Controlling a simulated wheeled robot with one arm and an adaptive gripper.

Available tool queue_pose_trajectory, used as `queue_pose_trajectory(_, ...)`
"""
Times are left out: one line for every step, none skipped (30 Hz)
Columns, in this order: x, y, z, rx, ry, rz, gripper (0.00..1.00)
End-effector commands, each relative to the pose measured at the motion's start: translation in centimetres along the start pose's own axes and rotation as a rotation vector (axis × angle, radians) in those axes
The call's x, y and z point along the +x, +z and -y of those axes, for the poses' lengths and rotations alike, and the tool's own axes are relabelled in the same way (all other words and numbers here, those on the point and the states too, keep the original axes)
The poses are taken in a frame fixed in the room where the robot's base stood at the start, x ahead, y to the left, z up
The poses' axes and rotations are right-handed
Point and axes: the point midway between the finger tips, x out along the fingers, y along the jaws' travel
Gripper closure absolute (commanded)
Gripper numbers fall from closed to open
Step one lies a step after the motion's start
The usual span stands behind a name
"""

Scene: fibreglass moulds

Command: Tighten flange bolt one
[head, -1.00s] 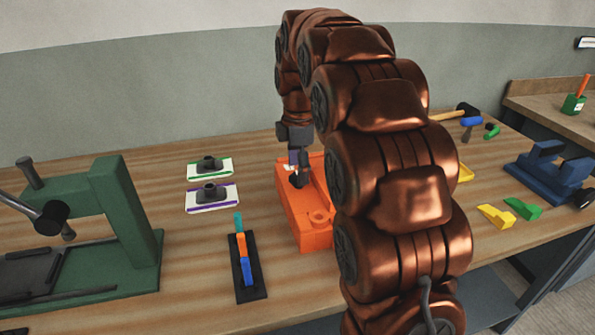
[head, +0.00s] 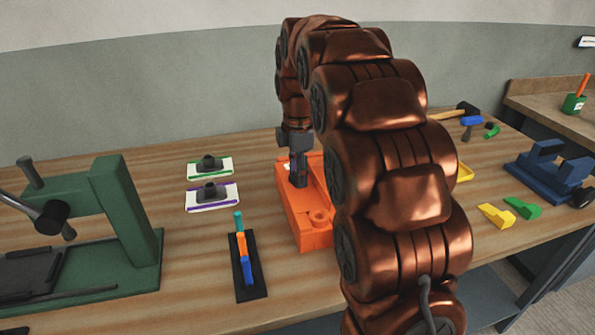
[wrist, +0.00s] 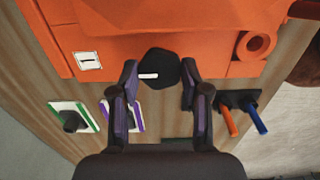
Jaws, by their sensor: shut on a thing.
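The orange mould (head: 312,230) sits on the bench; its flange also shows in the wrist view (wrist: 210,55). A white label reading "1" (wrist: 88,61) is on it. Near the label is a black bolt head with a white line, flange bolt one (wrist: 160,68). My gripper (wrist: 159,82) points down at the mould, its two fingers on either side of the bolt head, shut on it. In the head view my gripper (head: 298,180) hides the bolt. The white line lies nearly level in the wrist view.
Left of the mould are a green-edged pad (head: 223,171), a purple-edged pad (head: 228,203) and a black rack (head: 246,288) with coloured sticks. A green press (head: 125,205) stands far left. A blue vice (head: 550,172) and yellow and green wedges lie right. My arm hides part of the bench.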

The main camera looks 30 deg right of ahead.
Motion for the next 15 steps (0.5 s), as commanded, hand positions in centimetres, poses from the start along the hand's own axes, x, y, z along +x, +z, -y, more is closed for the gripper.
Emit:
queue_pose_trajectory(-0.01, 0.0, -0.01, 0.0, 0.0, 0.0, 0.81)
queue_pose_trajectory(-0.01, 0.0, -0.01, 0.0, 0.0, 0.0, 0.84)
queue_pose_trajectory(-0.01, 0.0, -0.01, 0.0, 0.0, 0.0, 0.88)
queue_pose_trajectory(-0.02, -0.31, 0.06, -0.001, 0.0, 0.0, 0.88)
queue_pose_trajectory(-0.02, -0.22, 0.03, 0.0, 0.0, 0.0, 0.88)
queue_pose_trajectory(-0.01, -0.16, 0.02, 0.001, 0.0, 0.0, 0.88)
queue_pose_trajectory(0.0, -0.14, 0.01, 0.002, 0.0, -0.001, 0.88)
queue_pose_trajectory(0.0, -0.13, 0.0, 0.005, 0.0, -0.001, 0.88)
queue_pose_trajectory(0.01, -0.11, 0.0, 0.01, 0.0, -0.001, 0.88)
queue_pose_trajectory(0.0, -0.1, -0.01, 0.015, 0.0, -0.001, 0.88)
queue_pose_trajectory(0.01, -0.09, -0.01, 0.023, 0.0, -0.001, 0.88)
queue_pose_trajectory(0.01, -0.08, -0.02, 0.035, 0.0, -0.001, 0.88)
queue_pose_trajectory(0.02, -0.07, -0.02, 0.045, 0.0, -0.001, 0.88)
queue_pose_trajectory(0.01, -0.06, -0.02, 0.058, 0.0, -0.001, 0.88)
queue_pose_trajectory(0.02, -0.05, -0.03, 0.077, 0.0, -0.001, 0.88)
